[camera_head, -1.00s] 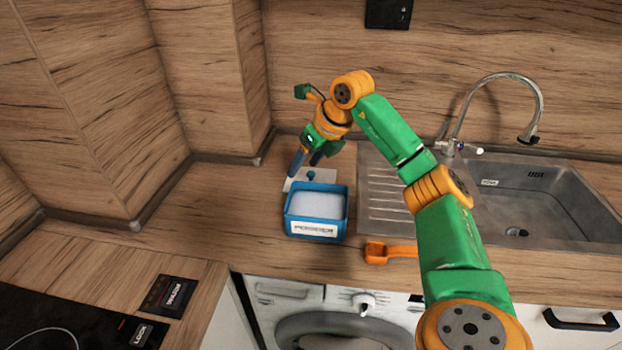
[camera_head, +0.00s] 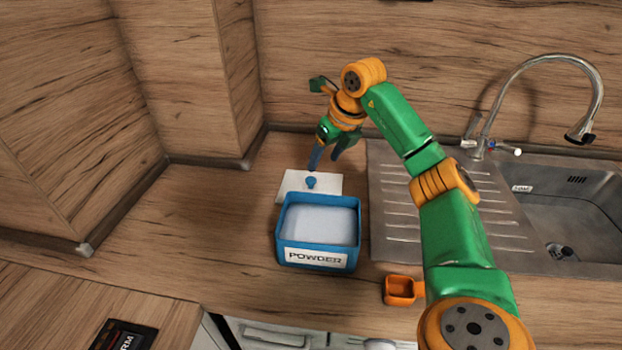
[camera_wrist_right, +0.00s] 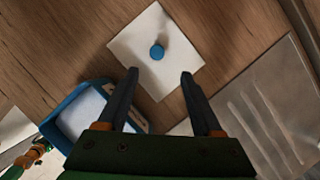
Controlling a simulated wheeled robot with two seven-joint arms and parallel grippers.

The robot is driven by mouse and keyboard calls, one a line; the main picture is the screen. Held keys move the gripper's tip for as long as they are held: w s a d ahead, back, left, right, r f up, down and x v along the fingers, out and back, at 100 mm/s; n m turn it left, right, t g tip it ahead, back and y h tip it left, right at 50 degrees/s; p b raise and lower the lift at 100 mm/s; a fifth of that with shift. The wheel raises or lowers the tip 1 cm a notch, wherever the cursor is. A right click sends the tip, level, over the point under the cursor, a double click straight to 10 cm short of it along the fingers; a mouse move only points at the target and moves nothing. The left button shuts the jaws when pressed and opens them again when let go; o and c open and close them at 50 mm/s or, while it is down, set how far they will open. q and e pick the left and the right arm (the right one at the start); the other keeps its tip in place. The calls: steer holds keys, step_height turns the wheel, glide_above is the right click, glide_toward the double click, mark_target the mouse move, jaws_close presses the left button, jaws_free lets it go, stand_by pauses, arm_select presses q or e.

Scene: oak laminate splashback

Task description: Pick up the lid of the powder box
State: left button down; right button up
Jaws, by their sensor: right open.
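The lid is a flat white square with a blue knob; it lies on the counter behind the powder box in the head view (camera_head: 295,186). It also shows in the right wrist view (camera_wrist_right: 140,45), with its knob (camera_wrist_right: 157,52) ahead of and between the fingers. The blue powder box (camera_head: 318,257) stands uncovered, with white powder inside and a "POWDER" label on its front. My right gripper (camera_head: 327,164) is open and empty, its fingers pointing down above the lid, apart from the knob as the wrist view (camera_wrist_right: 158,78) shows. My left gripper is not in view.
An orange scoop (camera_head: 400,290) lies right of the box at the counter front, partly hidden by my right arm. A steel sink (camera_head: 570,205) with a ribbed drainer and tap is at the right. The counter left of the box is clear.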

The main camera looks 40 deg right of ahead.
mark_target(311, 179)
steer(key=shift+f+b, duration=0.4)
steer(key=shift+f, duration=0.45)
steer(key=shift+w+d+f, duration=0.1)
steer(key=shift+w+f, duration=0.05)
steer(key=shift+f, duration=0.05)
steer(key=p+x, duration=0.1)
steer(key=x, duration=0.2)
steer(key=w+x, duration=0.1)
steer(key=x, duration=0.2)
steer(key=shift+w+a+p, duration=0.25)
steer(key=shift+a+p, duration=0.05)
steer(key=shift+p, duration=0.1)
jaws_close()
